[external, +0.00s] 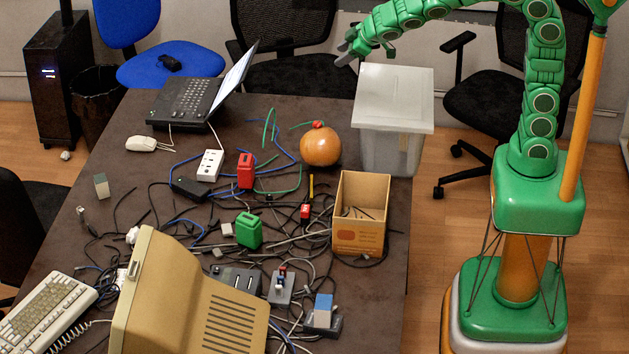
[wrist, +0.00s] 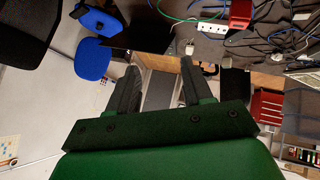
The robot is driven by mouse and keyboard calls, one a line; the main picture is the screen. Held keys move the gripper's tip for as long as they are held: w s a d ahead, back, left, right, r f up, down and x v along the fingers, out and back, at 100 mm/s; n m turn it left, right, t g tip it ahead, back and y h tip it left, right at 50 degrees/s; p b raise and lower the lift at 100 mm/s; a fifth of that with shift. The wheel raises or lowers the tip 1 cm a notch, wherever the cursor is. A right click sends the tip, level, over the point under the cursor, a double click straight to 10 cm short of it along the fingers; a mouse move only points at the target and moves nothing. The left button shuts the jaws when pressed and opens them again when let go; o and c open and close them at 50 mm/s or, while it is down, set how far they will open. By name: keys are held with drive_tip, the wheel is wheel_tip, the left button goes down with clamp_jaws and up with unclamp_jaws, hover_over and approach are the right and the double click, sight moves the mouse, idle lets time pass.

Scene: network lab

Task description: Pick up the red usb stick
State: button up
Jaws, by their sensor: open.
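Several small red things lie on the dark table (external: 120,215), and I cannot tell for sure which is the usb stick. Another small red piece (external: 317,125) sits on top of an orange round object (external: 320,147). My gripper (external: 347,50) is raised above the table's far right end, apart from all of them. In the wrist view my gripper (wrist: 159,70) is open, with nothing between its fingers.
A lidded translucent bin (external: 393,100) stands at the far right, below my gripper. An open cardboard box (external: 360,235) is at the right edge.

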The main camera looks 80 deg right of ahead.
drive_tip(key=w+a+n+t+y, duration=0.15)
drive_tip(key=w+a, duration=0.25)
drive_tip(key=w, duration=0.6)
drive_tip(key=w+a+f+n+t+y, duration=0.1)
drive_tip(key=w+a+f+n+y, duration=0.2)
drive_tip(key=w+a, duration=0.4)
drive_tip(key=w+a+f+n+t+y, duration=0.25)
drive_tip(key=w+a+y, duration=0.2)
drive_tip(key=a, duration=0.45)
drive_tip(key=n+g+y, duration=0.8)
drive_tip(key=n+g, duration=0.2)
drive_tip(key=g, duration=0.3)
hover_over(283, 267)
drive_tip(key=d, duration=0.6)
wheel_tip(283, 267, down, 20)
wheel_tip(283, 267, down, 7)
drive_tip(key=shift+x, duration=2.5)
drive_tip(key=shift+r, duration=0.1)
